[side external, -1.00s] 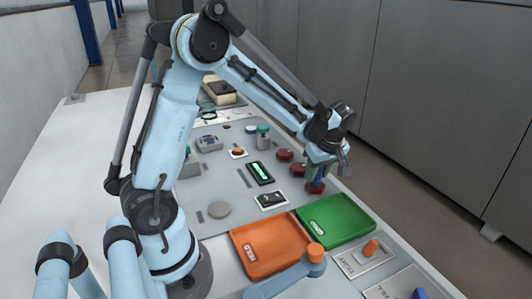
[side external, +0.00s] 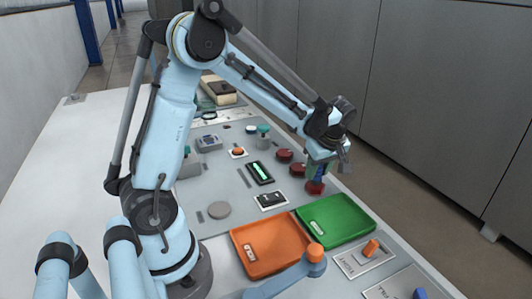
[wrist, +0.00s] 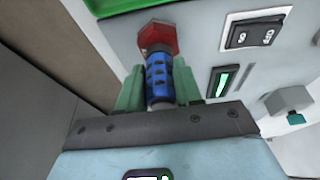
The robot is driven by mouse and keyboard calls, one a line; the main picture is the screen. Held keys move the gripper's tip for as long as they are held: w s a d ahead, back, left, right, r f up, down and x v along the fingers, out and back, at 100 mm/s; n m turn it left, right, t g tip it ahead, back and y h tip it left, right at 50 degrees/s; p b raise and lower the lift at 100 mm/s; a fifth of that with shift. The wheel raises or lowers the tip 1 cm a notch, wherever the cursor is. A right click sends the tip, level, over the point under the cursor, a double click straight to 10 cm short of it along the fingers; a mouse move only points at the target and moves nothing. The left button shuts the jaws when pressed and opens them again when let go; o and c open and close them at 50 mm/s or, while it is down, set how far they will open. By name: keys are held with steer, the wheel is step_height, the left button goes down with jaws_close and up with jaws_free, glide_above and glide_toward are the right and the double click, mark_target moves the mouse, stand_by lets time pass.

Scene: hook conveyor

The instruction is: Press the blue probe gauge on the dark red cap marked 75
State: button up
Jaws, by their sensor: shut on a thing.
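My gripper (side external: 319,168) is shut on the blue probe gauge (wrist: 158,78), which sits between its two green fingers (wrist: 158,90) in the wrist view. The gauge (side external: 319,175) points down at a dark red cap (side external: 315,187) near the panel's right edge in the side view. This cap also shows in the wrist view (wrist: 158,38), just past the gauge's far end. I cannot tell whether the gauge touches the cap. No number on the cap can be read. Two other dark red caps (side external: 284,155) (side external: 298,169) stand just behind it.
A green tray (side external: 338,240) and an orange tray (side external: 237,238) lie in front of the cap. A display with a green bar (side external: 259,172) and a black rocker switch (side external: 270,200) are to the left. Plates with small levers (side external: 371,248) lie at the front right.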

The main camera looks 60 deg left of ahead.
steer(key=shift+r, duration=2.05)
